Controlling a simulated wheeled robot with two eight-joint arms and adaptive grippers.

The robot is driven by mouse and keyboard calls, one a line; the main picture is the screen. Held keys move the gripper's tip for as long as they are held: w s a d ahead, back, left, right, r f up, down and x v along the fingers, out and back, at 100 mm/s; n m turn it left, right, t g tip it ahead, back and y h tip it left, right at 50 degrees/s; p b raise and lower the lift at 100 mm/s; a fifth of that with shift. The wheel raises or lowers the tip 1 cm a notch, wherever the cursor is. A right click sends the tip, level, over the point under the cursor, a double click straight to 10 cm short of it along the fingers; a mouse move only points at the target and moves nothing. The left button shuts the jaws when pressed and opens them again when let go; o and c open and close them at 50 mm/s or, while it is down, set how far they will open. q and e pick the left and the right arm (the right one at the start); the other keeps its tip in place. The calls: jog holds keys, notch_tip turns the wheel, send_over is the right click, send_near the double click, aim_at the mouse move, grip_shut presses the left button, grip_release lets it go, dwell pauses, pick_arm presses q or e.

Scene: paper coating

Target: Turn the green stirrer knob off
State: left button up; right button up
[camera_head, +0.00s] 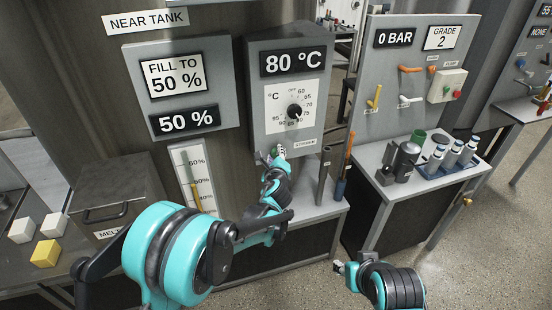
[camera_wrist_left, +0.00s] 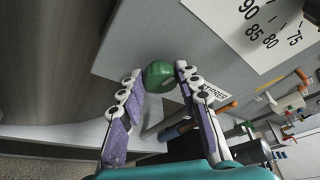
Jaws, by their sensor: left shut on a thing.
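The green stirrer knob (camera_wrist_left: 158,73) is on the lower part of the grey control box, beside the STIRRER label (camera_wrist_left: 214,91). In the left wrist view the two fingers of my left gripper (camera_wrist_left: 160,80) lie on either side of the knob and are shut on it. In the head view my left gripper (camera_head: 273,157) reaches up to the box's lower left corner and mostly hides the knob. The STIRRER label (camera_head: 305,143) shows to its right. My right gripper (camera_head: 343,267) is small at the lower right, away from the box; its fingers are unclear.
The box carries an 80 °C display (camera_head: 293,62) and a black temperature dial (camera_head: 295,111) above the knob. The fill panel (camera_head: 180,85) is to the left. A side table (camera_head: 405,190) holds a blue bottle rack (camera_head: 452,172) at the right.

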pick_arm(q)
jog(key=shift+f+n+t+b, duration=0.1)
jog(key=shift+n+t+b, duration=0.25)
jog(key=shift+n, duration=0.25)
jog(key=o, duration=1.2)
jog(key=shift+c, duration=0.2)
jog(key=v, duration=1.2)
jog(key=shift+a, duration=0.25)
